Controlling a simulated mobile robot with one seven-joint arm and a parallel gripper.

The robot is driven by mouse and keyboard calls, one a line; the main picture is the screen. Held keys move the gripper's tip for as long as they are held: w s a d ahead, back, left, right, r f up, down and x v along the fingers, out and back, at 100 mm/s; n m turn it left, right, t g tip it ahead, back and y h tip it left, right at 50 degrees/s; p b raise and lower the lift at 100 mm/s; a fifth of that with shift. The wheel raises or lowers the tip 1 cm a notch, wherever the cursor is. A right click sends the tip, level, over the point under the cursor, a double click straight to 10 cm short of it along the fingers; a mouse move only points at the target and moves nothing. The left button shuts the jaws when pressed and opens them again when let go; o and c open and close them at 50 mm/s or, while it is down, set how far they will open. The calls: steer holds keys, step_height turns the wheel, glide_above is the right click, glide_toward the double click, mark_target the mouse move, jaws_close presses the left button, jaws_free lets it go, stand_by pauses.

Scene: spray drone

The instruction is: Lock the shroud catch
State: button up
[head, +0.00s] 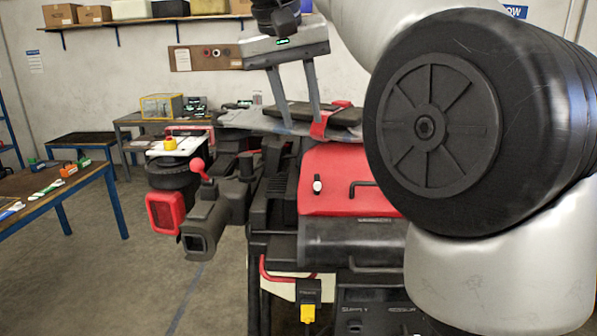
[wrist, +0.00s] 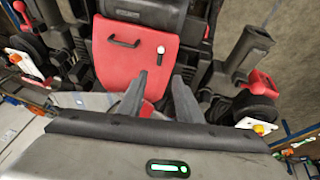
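The red shroud panel (head: 337,200) is on top of the dark drone body, and the wrist view also shows the panel (wrist: 135,64). It carries a small black-and-white catch (head: 317,184), also in the wrist view (wrist: 160,49), and a black bar handle (head: 361,187). The catch lies upright in the picture. I cannot tell if it is locked. My gripper (head: 302,118) is above and behind the panel in the head view, its two grey fingers apart and empty. In the wrist view the catch shows just beyond the fingertips, roughly between them, with a gap.
My arm covers the right of the head view. A red-knobbed lever (head: 198,167) and a dark nozzle-like part (head: 207,230) stick out left of the body. A bench (head: 50,190) with small tools stands at the left. Floor between it and the drone is clear.

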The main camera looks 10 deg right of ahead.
mark_target(317, 178)
steer(key=x, duration=1.6)
steer(key=shift+d+f, duration=0.1)
steer(key=shift+f, duration=0.3)
jaws_close()
